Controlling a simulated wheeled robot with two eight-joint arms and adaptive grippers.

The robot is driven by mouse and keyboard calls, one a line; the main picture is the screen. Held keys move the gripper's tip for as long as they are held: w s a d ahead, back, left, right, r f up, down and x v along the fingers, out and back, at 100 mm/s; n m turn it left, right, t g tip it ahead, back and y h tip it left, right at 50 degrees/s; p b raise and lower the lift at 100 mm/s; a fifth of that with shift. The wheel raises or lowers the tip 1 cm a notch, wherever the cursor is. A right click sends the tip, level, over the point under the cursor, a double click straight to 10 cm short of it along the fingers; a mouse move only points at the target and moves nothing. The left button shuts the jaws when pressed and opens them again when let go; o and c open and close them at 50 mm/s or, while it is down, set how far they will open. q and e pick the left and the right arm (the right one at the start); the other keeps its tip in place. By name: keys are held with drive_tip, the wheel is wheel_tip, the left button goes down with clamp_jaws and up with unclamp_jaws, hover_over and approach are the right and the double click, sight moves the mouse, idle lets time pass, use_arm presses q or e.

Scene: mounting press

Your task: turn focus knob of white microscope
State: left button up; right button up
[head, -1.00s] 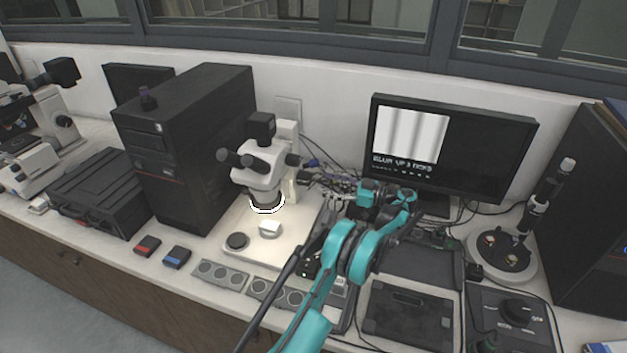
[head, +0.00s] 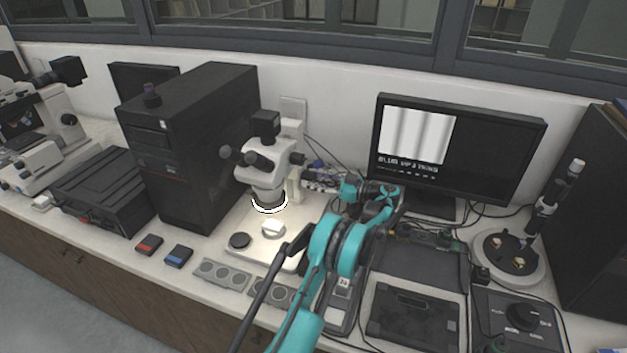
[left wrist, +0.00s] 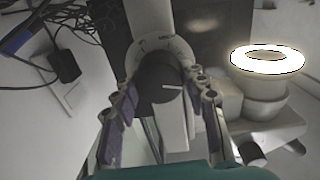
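The white microscope (head: 268,165) stands on its pale base (head: 258,222), its ring light lit. In the left wrist view its dark round focus knob (left wrist: 160,84), with a white mark line, faces the camera on the column. My left gripper (head: 311,178) is at the right side of the microscope column. In the left wrist view its two purple-padded fingers (left wrist: 163,100) are apart, one on each side of the knob; the knob lies between them. I cannot tell whether the pads touch it. My right gripper is not in view.
A monitor (head: 490,150) at the back shows blurred grey stripes and text that seems to mention blur and ticks. A black computer tower (head: 190,150) stands left of the microscope. Cables lie behind my gripper. Small grey panels (head: 222,273) line the front.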

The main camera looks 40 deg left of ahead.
use_arm(q)
drive_tip(key=shift+m, duration=1.8)
drive_tip(key=o, duration=1.2)
drive_tip(key=shift+c, duration=0.2)
drive_tip(key=v, duration=1.2)
drive_tip(key=shift+r, duration=0.1)
